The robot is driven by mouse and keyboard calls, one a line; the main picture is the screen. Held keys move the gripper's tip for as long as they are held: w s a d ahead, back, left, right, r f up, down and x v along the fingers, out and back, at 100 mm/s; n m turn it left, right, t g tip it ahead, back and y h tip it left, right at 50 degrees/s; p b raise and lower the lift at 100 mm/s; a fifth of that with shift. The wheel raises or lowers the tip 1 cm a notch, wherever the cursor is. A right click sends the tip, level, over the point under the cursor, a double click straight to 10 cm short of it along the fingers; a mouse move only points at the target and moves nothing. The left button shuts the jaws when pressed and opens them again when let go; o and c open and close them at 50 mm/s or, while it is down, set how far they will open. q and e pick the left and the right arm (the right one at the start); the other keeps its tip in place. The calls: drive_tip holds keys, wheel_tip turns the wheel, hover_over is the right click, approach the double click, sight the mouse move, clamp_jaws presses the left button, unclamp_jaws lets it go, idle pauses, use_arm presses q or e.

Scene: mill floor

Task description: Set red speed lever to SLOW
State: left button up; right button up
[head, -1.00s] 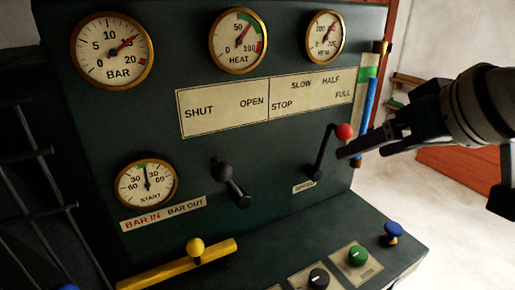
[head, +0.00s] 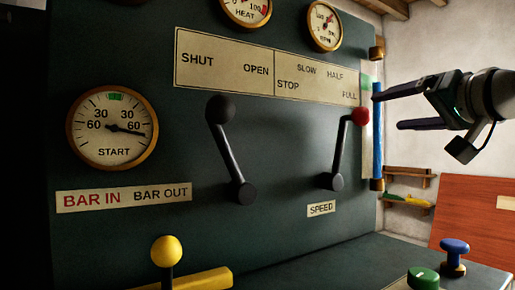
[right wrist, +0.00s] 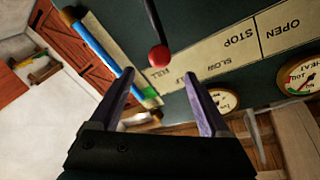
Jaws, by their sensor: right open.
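The red speed lever has a black arm and a red knob (head: 361,116). It leans up and to the right from its pivot above the SPEED plate (head: 321,209), with the knob just below the word FULL. My right gripper (head: 388,111) is open and empty, to the right of the knob, its fingers pointing at the panel. In the right wrist view the red knob (right wrist: 158,58) shows beyond and between the spread fingertips (right wrist: 160,74), apart from both. The scale plate (head: 267,68) carries STOP, SLOW, HALF and FULL. My left gripper is not in view.
A black-knobbed lever (head: 220,108) stands to the left under SHUT and OPEN. A blue tube (head: 377,130) runs down the panel's right edge, close to my right fingers. A yellow knob (head: 166,250), a green knob (head: 423,278) and a blue knob (head: 454,250) sit lower down.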

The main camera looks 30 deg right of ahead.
sight(369, 115)
drive_tip(key=w, duration=0.3)
drive_tip(key=w+d, duration=0.1)
drive_tip(key=w, duration=0.5)
drive_tip(key=shift+w+d, duration=0.35)
drive_tip(key=shift+c, duration=0.2)
clamp_jaws()
idle(0.5)
